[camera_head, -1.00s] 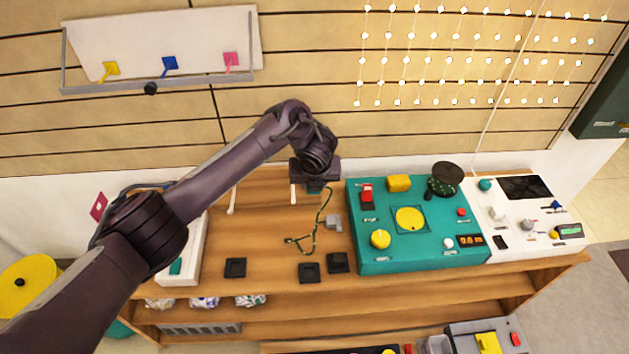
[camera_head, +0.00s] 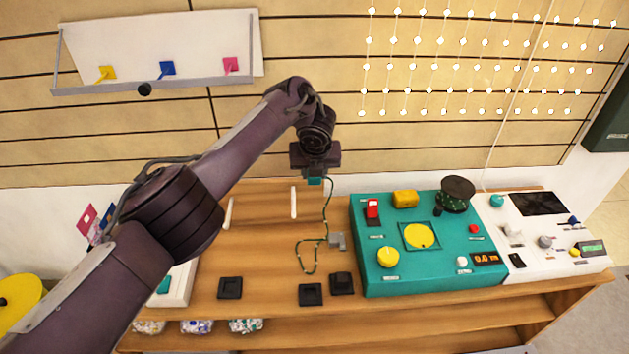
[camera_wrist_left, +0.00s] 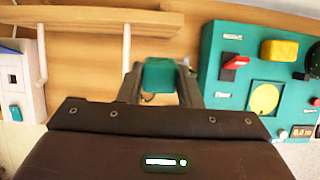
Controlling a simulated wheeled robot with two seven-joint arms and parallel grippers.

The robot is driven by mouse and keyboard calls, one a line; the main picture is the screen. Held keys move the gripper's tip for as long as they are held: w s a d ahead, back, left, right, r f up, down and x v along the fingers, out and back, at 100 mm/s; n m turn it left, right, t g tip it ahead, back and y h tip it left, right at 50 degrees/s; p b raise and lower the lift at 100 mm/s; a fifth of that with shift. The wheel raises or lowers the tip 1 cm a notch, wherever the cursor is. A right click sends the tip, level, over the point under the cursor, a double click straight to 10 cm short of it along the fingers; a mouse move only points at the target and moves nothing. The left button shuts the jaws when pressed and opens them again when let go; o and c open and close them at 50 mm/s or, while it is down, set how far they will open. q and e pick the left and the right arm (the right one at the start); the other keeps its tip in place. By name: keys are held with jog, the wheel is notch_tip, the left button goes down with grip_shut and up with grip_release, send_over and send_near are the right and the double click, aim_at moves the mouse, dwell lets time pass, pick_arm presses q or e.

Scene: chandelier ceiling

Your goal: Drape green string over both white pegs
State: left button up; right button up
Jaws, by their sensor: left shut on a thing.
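The green string (camera_head: 328,212) is thin and dark. It hangs from a teal end piece (camera_head: 314,182) and trails in a loose loop on the wooden bench, near a small grey block. Two white pegs stand at the back of the bench, one at left (camera_head: 228,213) and one at right (camera_head: 294,202). My left gripper (camera_head: 315,176) is shut on the teal end piece, above and to the right of the right peg. In the left wrist view the end piece (camera_wrist_left: 160,75) sits between the fingers, with both pegs to its left. The string does not lie over either peg. My right gripper is not in view.
A teal control box (camera_head: 385,278) and a white panel (camera_head: 540,262) stand to the right. The grey block (camera_head: 337,240) and several black square holders (camera_head: 311,294) lie on the bench. The slatted wall is behind, with a white shelf (camera_head: 200,40) at upper left.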

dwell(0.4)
pick_arm(q)
jog(key=a+f+p, duration=0.1)
jog(key=a+p, duration=0.2)
jog(key=a, duration=0.5)
jog(key=shift+s+a+f, duration=0.2)
jog(key=shift+a+f, duration=0.05)
jog(key=shift+a, duration=0.05)
dwell(0.3)
jog(key=a+f, duration=0.2)
jog(key=a, duration=0.9)
jog(key=shift+s, duration=0.25)
jog(key=shift+f, duration=0.1)
jog(key=shift+a, duration=0.1)
